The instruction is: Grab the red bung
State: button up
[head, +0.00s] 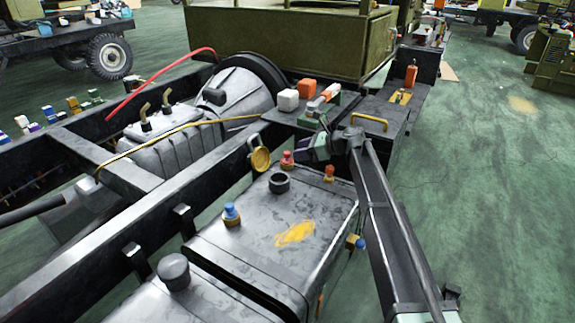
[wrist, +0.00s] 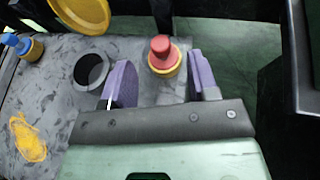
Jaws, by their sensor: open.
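The red bung (wrist: 160,47) stands upright in a yellow collar on the grey tank top (wrist: 50,70). In the head view the red bung (head: 288,158) is near the tank's far end, just left of my gripper (head: 308,152). In the wrist view my gripper (wrist: 160,68) is open, with its two purple fingers apart. The bung shows in the gap between the fingertips, nearer the right one. No contact is visible, and the height between fingers and bung is hard to tell.
A black open filler neck (head: 279,183) stands close to the bung, with a yellow cap (head: 260,159) raised beside it. A blue bung (head: 231,215) is farther left. An orange-red bung (head: 329,173) sits right of the red one. Blocks (head: 288,100) lie behind.

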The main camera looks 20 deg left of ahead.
aim_at(288, 153)
jog(key=shift+a+f, duration=0.15)
jog(key=shift+a, duration=0.2)
jog(key=b+x, duration=0.2)
jog(key=x, duration=0.3)
jog(key=shift+f, duration=0.1)
jog(key=c, duration=1)
notch_tip(288, 153, up, 20)
jog(key=p, duration=2)
